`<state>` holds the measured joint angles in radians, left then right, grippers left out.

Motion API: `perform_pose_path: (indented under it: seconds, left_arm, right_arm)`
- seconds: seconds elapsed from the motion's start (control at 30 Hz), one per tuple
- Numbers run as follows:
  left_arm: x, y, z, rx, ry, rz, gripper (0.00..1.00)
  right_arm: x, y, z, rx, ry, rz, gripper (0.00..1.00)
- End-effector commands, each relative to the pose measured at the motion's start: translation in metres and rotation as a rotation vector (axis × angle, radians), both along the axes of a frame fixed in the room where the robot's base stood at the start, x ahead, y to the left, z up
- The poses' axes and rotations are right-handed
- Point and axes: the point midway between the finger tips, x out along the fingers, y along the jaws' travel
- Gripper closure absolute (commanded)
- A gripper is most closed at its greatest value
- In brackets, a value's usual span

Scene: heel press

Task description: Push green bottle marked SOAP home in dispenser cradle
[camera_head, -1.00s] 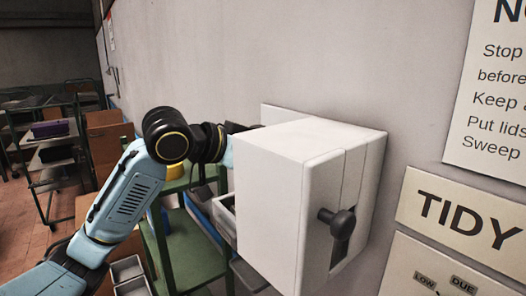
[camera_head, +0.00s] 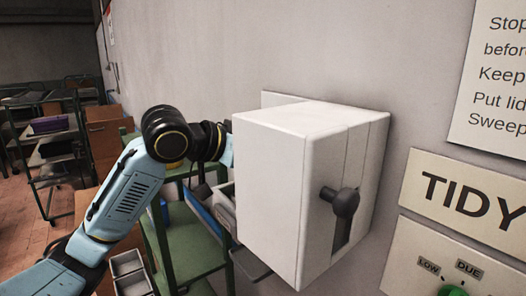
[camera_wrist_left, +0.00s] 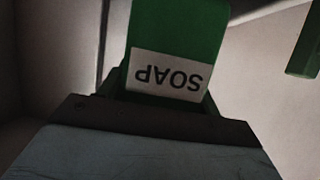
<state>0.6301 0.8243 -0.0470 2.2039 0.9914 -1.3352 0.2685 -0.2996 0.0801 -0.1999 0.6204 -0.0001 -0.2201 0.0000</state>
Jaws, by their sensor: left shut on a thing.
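The green bottle with a white SOAP label (camera_wrist_left: 166,72) fills the upper middle of the left wrist view, its lettering upside down. My left gripper (camera_wrist_left: 163,106) is shut on it at the bottom of that view. In the head view my left arm reaches in behind a white wall-mounted box (camera_head: 268,185), so the gripper and bottle are hidden there. The box has a dark lever with a round knob (camera_head: 345,202) on its front. I cannot tell how far the bottle sits in a cradle. My right gripper is not in view.
A green thing (camera_wrist_left: 306,45) is at the upper right of the left wrist view. Green shelving (camera_head: 197,250) with trays stands below and left of the box. A TIDY sign (camera_head: 470,205) and a panel with a green knob (camera_head: 452,290) are on the wall at right.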

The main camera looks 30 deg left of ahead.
Motion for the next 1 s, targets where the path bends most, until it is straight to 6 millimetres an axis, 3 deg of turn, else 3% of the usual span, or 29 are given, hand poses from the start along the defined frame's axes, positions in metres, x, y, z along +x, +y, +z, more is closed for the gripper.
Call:
perform_pose_path:
  seconds: [1.0]
  left_arm:
    - [0.0, 0.0, -0.014, -0.001, -0.004, 0.0, 0.64]
  right_arm:
    - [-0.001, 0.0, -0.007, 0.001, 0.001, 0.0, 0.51]
